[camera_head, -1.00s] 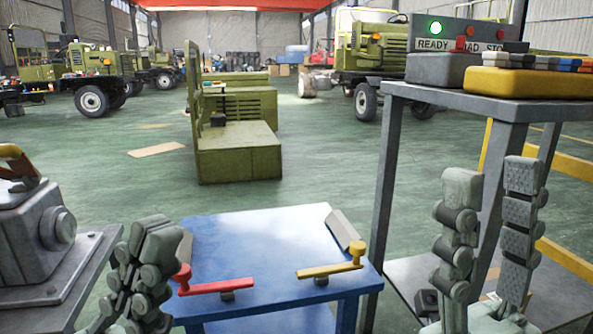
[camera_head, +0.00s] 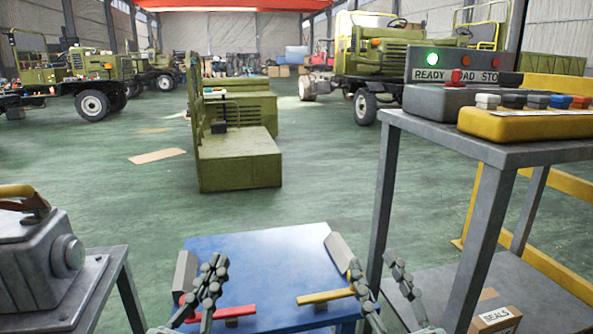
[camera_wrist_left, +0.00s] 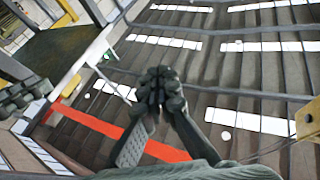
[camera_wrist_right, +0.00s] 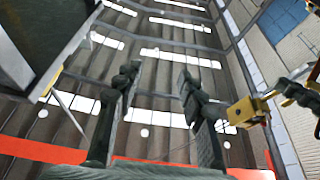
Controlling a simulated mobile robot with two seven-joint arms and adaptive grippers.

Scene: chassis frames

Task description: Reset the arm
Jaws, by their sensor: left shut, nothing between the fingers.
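My left gripper (camera_head: 214,265) points up at the lower middle of the head view, in front of the red handle. Its fingertips meet with nothing between them in the left wrist view (camera_wrist_left: 160,82). My right gripper (camera_head: 371,264) points up beside the yellow handle and the blue table's right edge. Its fingers stand clearly apart and empty in the right wrist view (camera_wrist_right: 158,82). The red handle (camera_head: 247,310) and the yellow handle (camera_head: 322,297) lie on the blue table (camera_head: 265,260). The left finger of my right gripper partly covers the yellow handle's end.
A grey metal stand (camera_head: 480,152) at right carries a yellow button box (camera_head: 530,125) and a panel with a lit green lamp (camera_head: 432,59). A SEALS carton (camera_head: 495,312) sits on its lower shelf. A grey machine (camera_head: 35,265) stands at left. Open green floor lies beyond.

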